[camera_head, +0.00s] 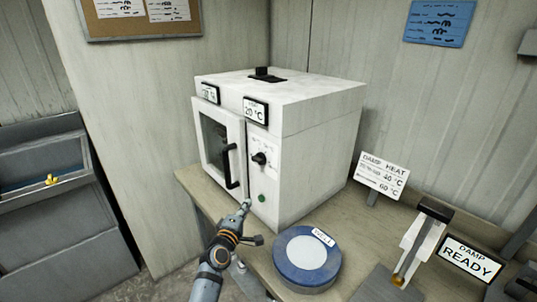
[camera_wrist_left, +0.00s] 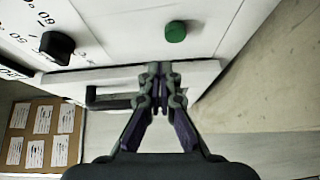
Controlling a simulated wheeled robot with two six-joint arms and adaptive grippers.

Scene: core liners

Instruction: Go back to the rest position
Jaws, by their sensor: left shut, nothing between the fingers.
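My left gripper (camera_head: 245,206) is shut and empty, in front of the white oven (camera_head: 310,150) near the lower corner of its door. In the left wrist view the gripper (camera_wrist_left: 160,70) points at the oven front, close to the door edge. The oven door (camera_head: 218,150) looks shut or nearly shut; its black handle (camera_head: 231,165) is just above and left of the gripper. The green button (camera_head: 262,198) and black knob (camera_head: 259,158) sit on the panel right of the door. The green button also shows in the left wrist view (camera_wrist_left: 176,31). My right gripper is not in view.
A blue round container (camera_head: 290,275) stands on the bench, right of my left arm. A Damp Heat sign (camera_head: 382,174), a black-and-white device (camera_head: 424,235) and a Damp Ready display (camera_head: 469,260) stand farther right. A grey cabinet (camera_head: 75,250) is at the left.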

